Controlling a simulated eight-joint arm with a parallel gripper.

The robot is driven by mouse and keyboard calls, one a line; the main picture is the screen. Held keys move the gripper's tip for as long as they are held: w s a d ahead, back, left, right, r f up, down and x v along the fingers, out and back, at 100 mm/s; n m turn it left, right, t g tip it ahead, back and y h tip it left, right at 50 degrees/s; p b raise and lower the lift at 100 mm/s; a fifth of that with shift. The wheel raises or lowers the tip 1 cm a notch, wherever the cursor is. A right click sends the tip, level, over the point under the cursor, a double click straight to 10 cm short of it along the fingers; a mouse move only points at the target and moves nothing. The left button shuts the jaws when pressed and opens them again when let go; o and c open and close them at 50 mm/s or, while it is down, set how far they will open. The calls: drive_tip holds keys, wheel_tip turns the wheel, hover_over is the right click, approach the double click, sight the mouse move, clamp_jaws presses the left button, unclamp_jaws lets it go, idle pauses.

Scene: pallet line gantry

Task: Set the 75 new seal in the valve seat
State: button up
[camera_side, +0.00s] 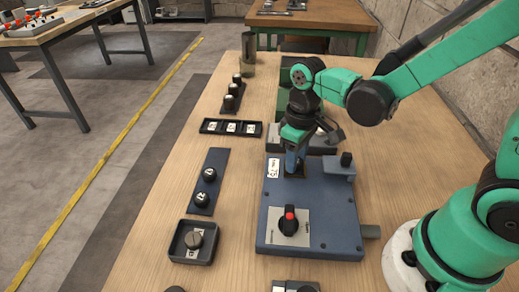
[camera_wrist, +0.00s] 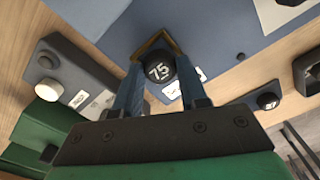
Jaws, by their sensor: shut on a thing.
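The seal marked 75 (camera_wrist: 160,70) is a round black piece with white digits. My gripper (camera_wrist: 160,88) is shut on it, with one blue finger on each side in the wrist view. A brass-edged square seat (camera_wrist: 151,40) in the blue valve block (camera_wrist: 108,22) shows just past and partly behind the seal. I cannot tell whether the seal touches the seat or is just above it. In the side view my gripper (camera_side: 294,172) points down at the far left part of the valve block (camera_side: 325,215); its fingers hide the seal there.
The block bears a red-topped knob (camera_side: 290,220) and a raised grey bracket (camera_side: 339,167). To the left are a blue strip with two black pieces (camera_side: 207,182), a square tray (camera_side: 175,244), a compartment tray (camera_side: 207,126) and a rack (camera_side: 229,106). Bare wood lies front left.

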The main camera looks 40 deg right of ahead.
drive_tip(key=shift+f, duration=0.2)
idle(0.3)
drive_tip(key=o, duration=1.3)
drive_tip(key=shift+o, duration=0.2)
drive_tip(key=shift+r, duration=0.1)
drive_tip(key=shift+r, duration=3.4)
drive_tip(key=d+r+m+t, duration=0.1)
drive_tip(key=t, duration=0.1)
drive_tip(key=s+d+r+m+t, duration=0.1)
drive_tip(key=t, duration=0.1)
drive_tip(key=s+r+m+t, duration=0.1)
drive_tip(key=t, duration=0.2)
drive_tip(key=shift+d, duration=0.4)
